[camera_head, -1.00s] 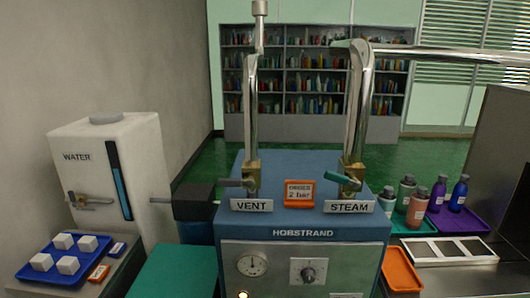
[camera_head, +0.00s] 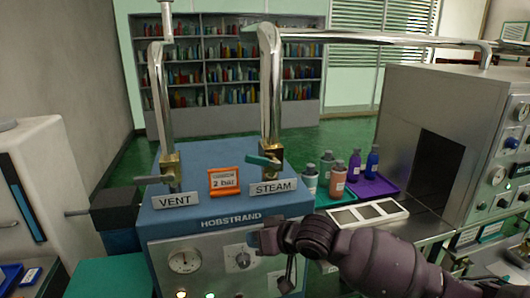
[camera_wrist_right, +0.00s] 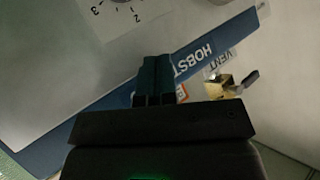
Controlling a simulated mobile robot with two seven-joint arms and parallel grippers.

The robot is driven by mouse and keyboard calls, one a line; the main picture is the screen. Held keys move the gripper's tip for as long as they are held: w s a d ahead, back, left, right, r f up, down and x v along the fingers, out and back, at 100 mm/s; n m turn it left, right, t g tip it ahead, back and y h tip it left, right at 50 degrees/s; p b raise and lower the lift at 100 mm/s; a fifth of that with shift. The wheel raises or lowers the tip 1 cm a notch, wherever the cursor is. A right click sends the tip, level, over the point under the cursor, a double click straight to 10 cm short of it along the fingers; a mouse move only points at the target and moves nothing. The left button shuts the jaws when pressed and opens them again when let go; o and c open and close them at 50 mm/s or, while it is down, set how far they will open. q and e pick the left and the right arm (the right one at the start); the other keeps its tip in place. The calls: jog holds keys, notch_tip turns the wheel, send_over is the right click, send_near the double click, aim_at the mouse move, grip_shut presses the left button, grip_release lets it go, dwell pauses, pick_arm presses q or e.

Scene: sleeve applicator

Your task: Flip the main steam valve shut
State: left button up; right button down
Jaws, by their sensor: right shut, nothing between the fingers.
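The steam valve is a brass fitting with a green lever (camera_head: 262,161) at the foot of the right-hand pipe, above the STEAM label (camera_head: 273,188). Its lever lies roughly level and points left. My right gripper (camera_head: 256,241) is shut and empty in front of the HOBSTRAND box's front panel, below the STEAM label and apart from the lever. In the right wrist view its closed fingers (camera_wrist_right: 153,80) appear against the box, which shows upside down. The vent valve (camera_wrist_right: 230,87) is at the right there. The steam lever is not clearly visible in that view. My left gripper is out of view.
The vent valve's grey lever (camera_head: 153,180) stands left of the orange 2 bar sign (camera_head: 224,181). Bottles (camera_head: 339,179) and a white tray (camera_head: 370,213) are to the right, near a steel machine (camera_head: 455,120). A dial and gauge (camera_head: 184,261) sit on the front panel.

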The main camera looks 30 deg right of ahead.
jog(key=s+d+r+m+g+h+b, duration=0.1)
jog(key=d+r+m+h, duration=0.25)
jog(key=r, duration=1.15)
jog(key=s+d+r+m+h, duration=0.15)
jog(key=d+r, duration=0.25)
jog(key=r, duration=1.1)
send_over(263, 161)
jog(key=s+d, duration=0.1)
notch_tip(263, 161, down, 7)
jog(key=shift+m, duration=0.4)
jog(key=f, duration=0.2)
jog(key=a+f+b, duration=0.1)
jog(key=f, duration=0.1)
jog(key=shift+r, duration=0.1)
